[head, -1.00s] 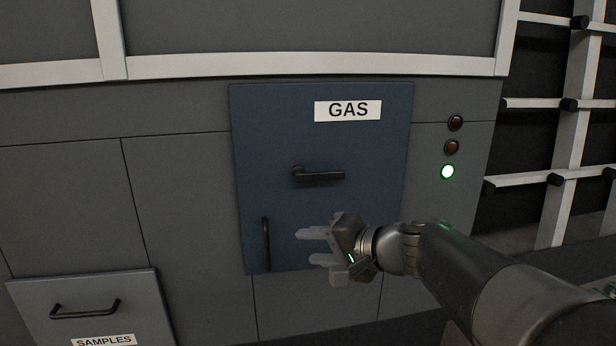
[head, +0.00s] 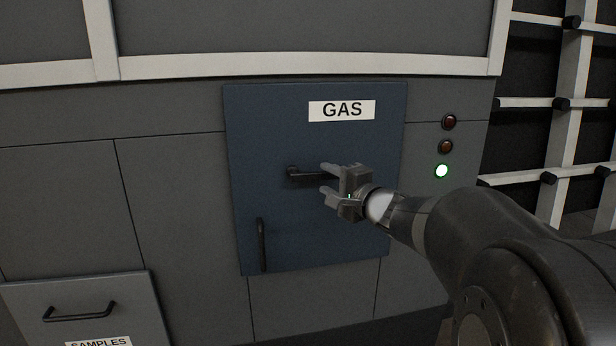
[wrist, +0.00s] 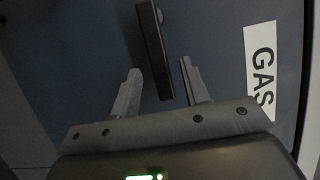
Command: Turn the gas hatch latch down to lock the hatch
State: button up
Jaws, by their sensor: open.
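The blue gas hatch (head: 315,225) carries a white GAS label and sits flush in the grey panel. Its black latch (head: 304,173) lies horizontal, pivot at the left, lever pointing right. My gripper (head: 326,180) is open at the lever's right part and hides its tip in the head view. In the wrist view, the latch lever (wrist: 153,50) runs between the two spread fingers of my gripper (wrist: 158,82), with a gap on both sides. I cannot tell how deep the fingers reach around it.
A vertical black handle (head: 262,245) is at the hatch's lower left. A SAMPLES drawer (head: 130,310) is at the lower left. A rack (head: 575,120) is at the far right.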

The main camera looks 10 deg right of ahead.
aim_at(323, 177)
jog(key=shift+x, duration=1.75)
grip_shut()
